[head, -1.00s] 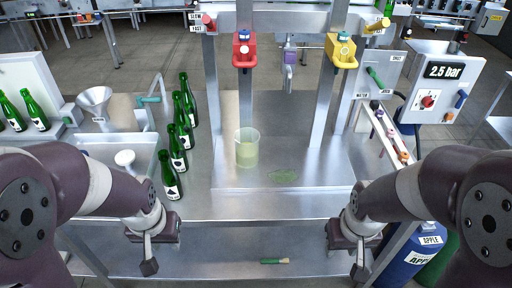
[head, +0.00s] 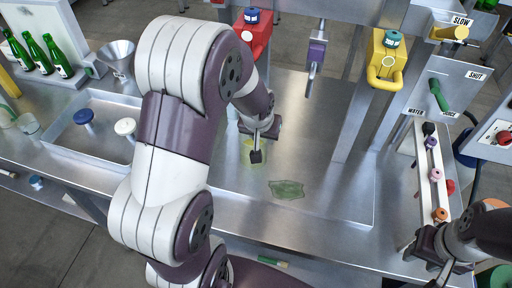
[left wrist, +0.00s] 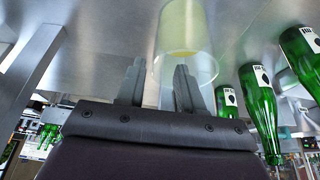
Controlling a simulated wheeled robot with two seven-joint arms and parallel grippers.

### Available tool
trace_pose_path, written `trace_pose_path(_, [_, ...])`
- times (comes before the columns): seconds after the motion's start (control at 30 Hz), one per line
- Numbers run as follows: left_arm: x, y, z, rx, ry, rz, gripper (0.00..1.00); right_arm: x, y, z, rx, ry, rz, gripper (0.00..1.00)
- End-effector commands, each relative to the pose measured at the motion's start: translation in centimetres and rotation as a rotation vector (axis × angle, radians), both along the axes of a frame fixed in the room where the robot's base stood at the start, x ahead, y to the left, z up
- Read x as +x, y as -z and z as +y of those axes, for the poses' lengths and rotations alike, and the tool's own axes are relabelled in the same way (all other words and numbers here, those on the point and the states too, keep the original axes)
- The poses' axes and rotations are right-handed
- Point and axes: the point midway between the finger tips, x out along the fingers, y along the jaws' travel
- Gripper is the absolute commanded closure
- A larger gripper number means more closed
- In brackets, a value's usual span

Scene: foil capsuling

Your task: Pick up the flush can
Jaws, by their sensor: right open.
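The flush can appears to be the clear pot with pale yellow liquid (left wrist: 184,35), standing on the steel bench. In the head view only a yellowish sliver of the can (head: 246,155) shows behind my left gripper (head: 257,150). In the left wrist view my left gripper's fingers (left wrist: 158,88) are apart. The right-hand finger overlaps the can's rim in the picture; I cannot tell whether they touch. My right gripper (head: 436,258) is open, low at the right by the bench edge, partly cut off from clear sight.
A green patch (head: 286,189) lies right of the can. A rail with coloured knobs (head: 433,175) is at right.

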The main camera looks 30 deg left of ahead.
Motion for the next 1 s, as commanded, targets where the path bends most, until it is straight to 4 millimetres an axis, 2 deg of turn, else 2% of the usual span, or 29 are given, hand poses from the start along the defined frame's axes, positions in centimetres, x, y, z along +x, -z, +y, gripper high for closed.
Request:
trace_pose_path(0.17, [0.5,2.4,0.1,-0.001,0.0,0.003,0.64,0.0,0.1,0.0,0.0,0.0,0.0,0.57])
trace_pose_path(0.33, [1.3,5.6,0.4,-0.001,0.0,0.0,0.64,0.0,1.0,0.0,0.0,0.0,0.0,0.57])
trace_pose_path(0.43, [1.7,6.2,0.4,-0.001,-0.001,0.0,0.64,0.0,1.1,0.0,0.0,0.0,0.0,0.57])
trace_pose_path(0.63, [1.7,6.2,0.4,-0.001,0.0,-0.001,0.64,0.0,1.0,0.0,0.0,0.0,0.0,0.57])
trace_pose_path(0.73, [1.7,6.2,0.4,-0.001,0.0,0.0,0.96,0.0,1.0,0.0,0.0,0.0,0.0,0.57])
trace_pose_path(0.77, [1.7,6.2,0.4,-0.001,0.0,0.0,1.0,0.0,1.0,0.0,0.0,0.0,0.0,0.57])
trace_pose_path(1.0, [1.7,6.2,0.4,-0.001,0.0,-0.001,1.0,0.0,1.0,0.0,0.0,0.0,0.0,0.57])
